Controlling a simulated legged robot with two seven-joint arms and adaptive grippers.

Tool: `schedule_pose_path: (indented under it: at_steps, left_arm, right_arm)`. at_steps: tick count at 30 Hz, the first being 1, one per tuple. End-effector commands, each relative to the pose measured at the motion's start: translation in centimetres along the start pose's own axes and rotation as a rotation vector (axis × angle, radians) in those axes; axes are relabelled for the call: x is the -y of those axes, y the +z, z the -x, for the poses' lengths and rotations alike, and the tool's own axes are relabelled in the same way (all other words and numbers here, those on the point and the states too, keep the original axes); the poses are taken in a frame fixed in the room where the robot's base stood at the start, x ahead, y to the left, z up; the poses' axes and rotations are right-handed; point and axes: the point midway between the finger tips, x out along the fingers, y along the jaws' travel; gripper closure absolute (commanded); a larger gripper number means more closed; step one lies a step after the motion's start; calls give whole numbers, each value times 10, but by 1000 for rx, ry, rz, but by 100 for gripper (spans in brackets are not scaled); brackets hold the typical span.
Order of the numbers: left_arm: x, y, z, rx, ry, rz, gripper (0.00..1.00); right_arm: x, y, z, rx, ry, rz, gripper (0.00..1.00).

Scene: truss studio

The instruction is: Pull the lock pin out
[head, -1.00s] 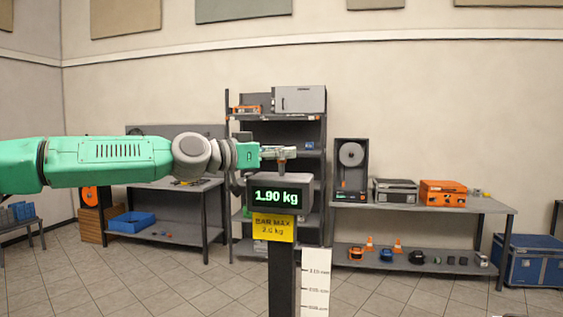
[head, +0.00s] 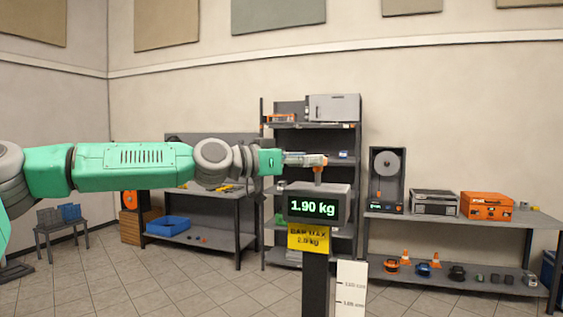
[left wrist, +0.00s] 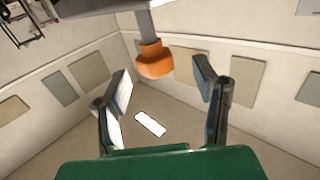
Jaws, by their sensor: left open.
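The lock pin has an orange knob (head: 319,162) on a thin shaft. It stands upright on top of the grey display box (head: 343,203), which reads 1.90 kg. My left gripper (head: 308,160) comes in level from the left, its fingers by the knob. In the left wrist view my left gripper (left wrist: 163,84) is open, with its two fingers wide apart. The orange knob (left wrist: 154,62) and its grey shaft show in the gap between them, apart from both fingers. My right gripper is not in view.
The box stands on a dark post (head: 316,285) with a yellow BAR MAX label (head: 309,238). A white height scale (head: 351,290) stands beside it. Behind are a shelf rack (head: 312,127) and a bench (head: 515,217) with cases. Open floor lies left of the post.

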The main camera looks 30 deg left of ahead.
Motion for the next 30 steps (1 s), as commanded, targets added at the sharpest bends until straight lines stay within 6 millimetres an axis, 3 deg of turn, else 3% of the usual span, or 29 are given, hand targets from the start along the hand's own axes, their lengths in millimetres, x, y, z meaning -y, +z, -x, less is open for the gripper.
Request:
schedule_pose_path:
  at_steps: [6, 15, 30]
  left_arm:
    - [2, -2, 40, -5, -1, -1, 46]
    - [2, -2, 75, -3, -2, -2, 46]
    - [2, 1, 86, -1, -1, 1, 46]
  right_arm:
    - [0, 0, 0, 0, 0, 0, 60]
    - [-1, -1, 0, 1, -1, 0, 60]
    - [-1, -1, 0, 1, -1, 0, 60]
